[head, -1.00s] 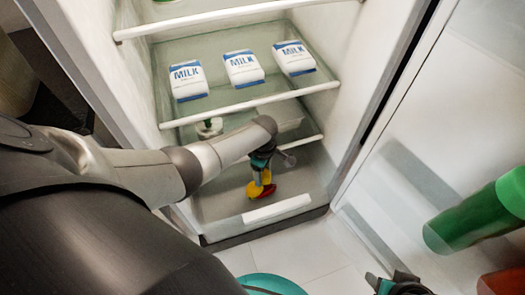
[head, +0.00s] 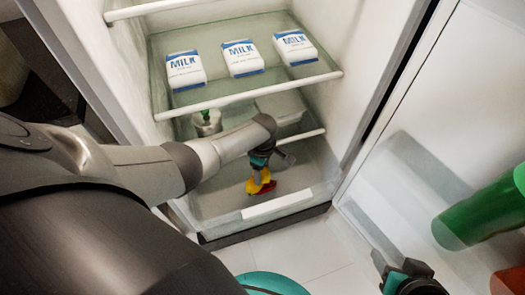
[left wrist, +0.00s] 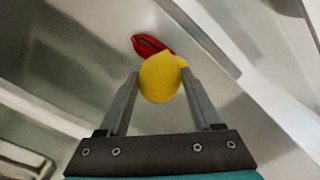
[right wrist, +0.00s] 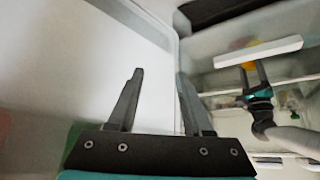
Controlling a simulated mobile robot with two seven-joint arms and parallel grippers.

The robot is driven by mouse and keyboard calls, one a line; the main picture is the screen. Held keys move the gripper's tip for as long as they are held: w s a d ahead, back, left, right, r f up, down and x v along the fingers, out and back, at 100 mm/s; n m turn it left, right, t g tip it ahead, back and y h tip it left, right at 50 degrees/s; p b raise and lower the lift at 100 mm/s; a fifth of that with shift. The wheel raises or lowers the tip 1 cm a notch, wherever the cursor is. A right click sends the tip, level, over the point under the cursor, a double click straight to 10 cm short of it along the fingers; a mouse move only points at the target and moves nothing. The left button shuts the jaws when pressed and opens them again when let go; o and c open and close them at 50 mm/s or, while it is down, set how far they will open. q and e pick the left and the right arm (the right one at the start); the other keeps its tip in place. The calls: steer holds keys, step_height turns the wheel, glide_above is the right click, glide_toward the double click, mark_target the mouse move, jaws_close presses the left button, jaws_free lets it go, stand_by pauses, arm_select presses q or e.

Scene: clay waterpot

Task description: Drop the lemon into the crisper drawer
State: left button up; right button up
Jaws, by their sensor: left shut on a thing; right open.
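The yellow lemon (left wrist: 160,78) is between the fingers of my left gripper (left wrist: 158,85), which is shut on it. In the head view the lemon (head: 257,186) and my left gripper (head: 260,172) are over the crisper drawer (head: 215,205) at the bottom of the fridge. A red item (left wrist: 150,44) lies in the drawer below the lemon, partly hidden by it. I cannot tell the lemon's exact height above the drawer floor. My right gripper (right wrist: 158,95) is open and empty, near the fridge door; it also shows at the head view's lower right (head: 395,270).
Several milk cartons (head: 243,58) stand on the glass shelf (head: 215,90) above. A container with a green top (head: 206,122) sits on a lower shelf. The open door holds a green bottle (head: 480,215) and a red item (head: 508,281).

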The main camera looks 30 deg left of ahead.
arm_select(q)
steer(key=shift+f, duration=0.45)
steer(key=o, duration=1.1)
steer(key=shift+o, duration=0.2)
steer(key=shift+r, duration=0.45)
step_height(320, 180, up, 4)
steer(key=p, duration=0.3)
steer(key=shift+f, duration=0.25)
step_height(320, 180, up, 9)
steer(key=p, duration=0.6)
steer(key=shift+f, duration=0.15)
arm_select(e)
steer(key=s+d+f+g, duration=0.1)
steer(key=s+f+g, duration=0.1)
steer(key=f, duration=0.5)
steer(key=s+d+f+g+h, duration=0.1)
steer(key=s+f, duration=0.3)
steer(key=f, duration=0.4)
steer(key=shift+s+d+g, duration=0.3)
steer(key=shift+d+g, duration=0.3)
steer(key=shift+d, duration=0.1)
steer(key=shift+f, duration=0.1)
